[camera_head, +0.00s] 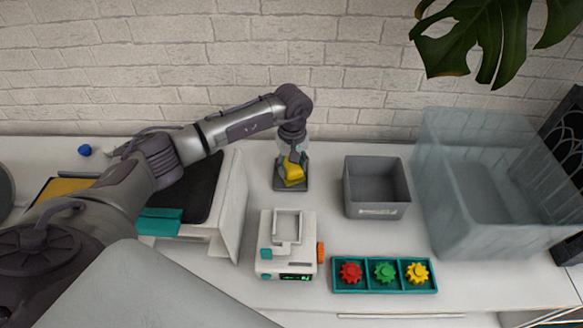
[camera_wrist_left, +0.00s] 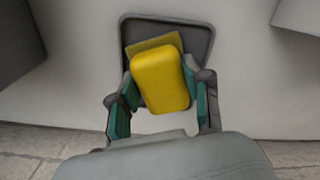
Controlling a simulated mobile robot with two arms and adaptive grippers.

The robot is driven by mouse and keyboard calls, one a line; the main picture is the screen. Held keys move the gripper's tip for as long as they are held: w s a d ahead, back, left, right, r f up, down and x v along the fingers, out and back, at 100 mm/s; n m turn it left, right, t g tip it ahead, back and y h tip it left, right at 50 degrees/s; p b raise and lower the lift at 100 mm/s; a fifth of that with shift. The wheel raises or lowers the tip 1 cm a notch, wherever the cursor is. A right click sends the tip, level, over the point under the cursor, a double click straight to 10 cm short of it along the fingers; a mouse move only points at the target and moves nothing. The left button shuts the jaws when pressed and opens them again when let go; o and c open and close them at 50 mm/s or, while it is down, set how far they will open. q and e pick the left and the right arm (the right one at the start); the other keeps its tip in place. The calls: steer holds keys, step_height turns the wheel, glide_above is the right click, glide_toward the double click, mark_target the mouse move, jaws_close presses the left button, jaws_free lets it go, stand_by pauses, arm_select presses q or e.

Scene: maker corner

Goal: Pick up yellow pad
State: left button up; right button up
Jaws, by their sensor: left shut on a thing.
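The yellow pad (camera_head: 293,176) is a rounded block at a small dark grey tray (camera_head: 280,187) in the middle of the white table. In the left wrist view the yellow pad (camera_wrist_left: 160,78) sits between the teal-lined fingers of my left gripper (camera_wrist_left: 160,106), which is shut on it from both sides. A flat, duller yellow piece shows behind the pad, over the tray (camera_wrist_left: 202,38). I cannot tell whether the pad touches the tray. In the head view my left gripper (camera_head: 292,158) points down at the tray and partly hides the pad. My right gripper is not in view.
A grey open bin (camera_head: 378,208) and a large translucent bin (camera_head: 470,228) stand to the right. A white device (camera_head: 270,265) and a teal tray (camera_head: 342,289) with red, green and yellow gears are at the front. A white machine (camera_head: 232,200) stands left. Leaves hang at upper right.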

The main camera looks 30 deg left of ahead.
mark_target(292, 165)
arm_select(q)
steer(key=shift+r, duration=0.65)
step_height(292, 165, up, 3)
steer(key=shift+w+f+b, duration=0.1)
steer(key=shift+b, duration=0.6)
steer(key=s+d+r+b, duration=0.2)
steer(key=d+r, duration=0.5)
steer(key=d, duration=0.4)
steer(key=shift+s, duration=0.7)
steer(key=shift+d, duration=0.1)
steer(key=o, duration=0.5)
steer(key=shift+c, duration=1.4)
steer(key=shift+s+f, duration=0.1)
steer(key=shift+f, duration=0.05)
